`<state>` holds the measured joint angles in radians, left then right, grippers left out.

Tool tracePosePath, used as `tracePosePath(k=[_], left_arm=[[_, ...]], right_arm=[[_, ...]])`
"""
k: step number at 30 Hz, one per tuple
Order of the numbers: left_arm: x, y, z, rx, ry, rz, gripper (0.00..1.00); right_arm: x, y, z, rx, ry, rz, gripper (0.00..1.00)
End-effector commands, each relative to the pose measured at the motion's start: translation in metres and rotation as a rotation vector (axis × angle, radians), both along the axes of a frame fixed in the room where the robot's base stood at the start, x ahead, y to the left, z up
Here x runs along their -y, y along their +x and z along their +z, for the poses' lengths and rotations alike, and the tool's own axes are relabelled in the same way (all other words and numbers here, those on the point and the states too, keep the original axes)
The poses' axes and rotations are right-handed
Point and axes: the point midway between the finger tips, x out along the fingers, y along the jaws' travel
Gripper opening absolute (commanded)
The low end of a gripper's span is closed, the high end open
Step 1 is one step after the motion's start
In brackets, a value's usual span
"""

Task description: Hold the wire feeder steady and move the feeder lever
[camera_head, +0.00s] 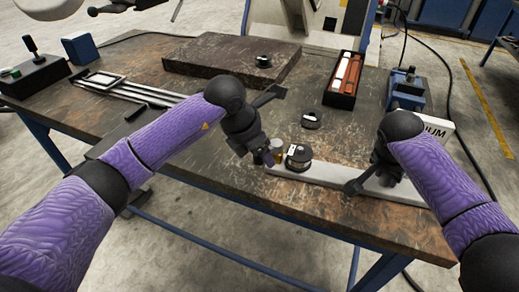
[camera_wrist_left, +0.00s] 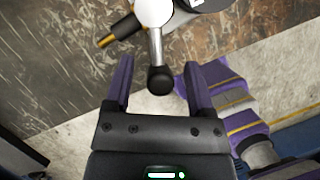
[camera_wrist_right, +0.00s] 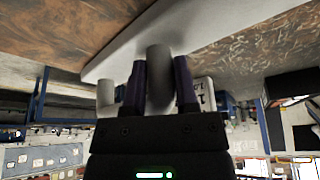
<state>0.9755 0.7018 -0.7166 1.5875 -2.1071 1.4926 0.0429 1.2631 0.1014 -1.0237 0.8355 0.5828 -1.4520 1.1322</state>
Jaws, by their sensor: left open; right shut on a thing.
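The wire feeder has a long pale base (camera_head: 320,174) near the table's front edge, with a black round part (camera_head: 298,157) at its left end. In the left wrist view its lever is a silver rod ending in a black knob (camera_wrist_left: 160,80). My left gripper (camera_wrist_left: 157,65) is open, with the knob between its fingers; no finger visibly touches it. In the head view my left gripper (camera_head: 266,157) is just left of the black part. My right gripper (camera_wrist_right: 160,63) is shut on a grey upright post (camera_wrist_right: 159,85) of the feeder. In the head view my right arm hides this grip.
A white lettered box (camera_head: 436,127) and a blue vise-like device (camera_head: 405,90) stand behind my right gripper. A dark tray with red and white items (camera_head: 345,78), a small black disc (camera_head: 312,119) and a thick dark slab (camera_head: 215,58) lie farther back. The table between is clear.

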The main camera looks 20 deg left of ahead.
Motion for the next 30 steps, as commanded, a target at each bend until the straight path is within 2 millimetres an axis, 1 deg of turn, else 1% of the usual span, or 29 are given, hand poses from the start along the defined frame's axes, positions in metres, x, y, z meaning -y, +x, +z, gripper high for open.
tracePosePath(k=[2, 5, 6, 11, 12, 23, 30], left_arm=[[-0.0001, -0.0001, 0.0005, 0.000, 0.000, 0.000, 0.70], [-0.0001, -0.0001, 0.0007, 0.000, 0.000, 0.000, 0.51], [-0.0001, -0.0001, 0.0007, 0.001, -0.001, 0.000, 0.42], [-0.0002, 0.0000, 0.0008, 0.001, -0.001, 0.000, 0.09], [-0.0002, -0.0001, 0.0009, 0.001, -0.001, 0.000, 0.00], [0.0013, -0.0005, 0.0012, 0.000, 0.000, 0.026, 0.00], [0.0090, -0.0021, 0.0014, 0.000, 0.004, 0.155, 0.00]], right_arm=[[-0.0004, 0.0005, 0.0014, 0.003, 0.002, 0.000, 0.00], [-0.0004, 0.0005, 0.0014, 0.003, 0.002, 0.000, 0.00], [-0.0004, 0.0005, 0.0014, 0.003, 0.002, 0.000, 0.00], [-0.0004, 0.0005, 0.0014, 0.003, 0.002, 0.000, 0.00], [-0.0002, 0.0006, 0.0014, 0.003, 0.002, 0.000, 0.00], [0.0000, 0.0006, 0.0014, 0.003, 0.001, 0.000, 0.00], [-0.0003, 0.0005, 0.0013, 0.003, 0.001, 0.000, 0.00]])
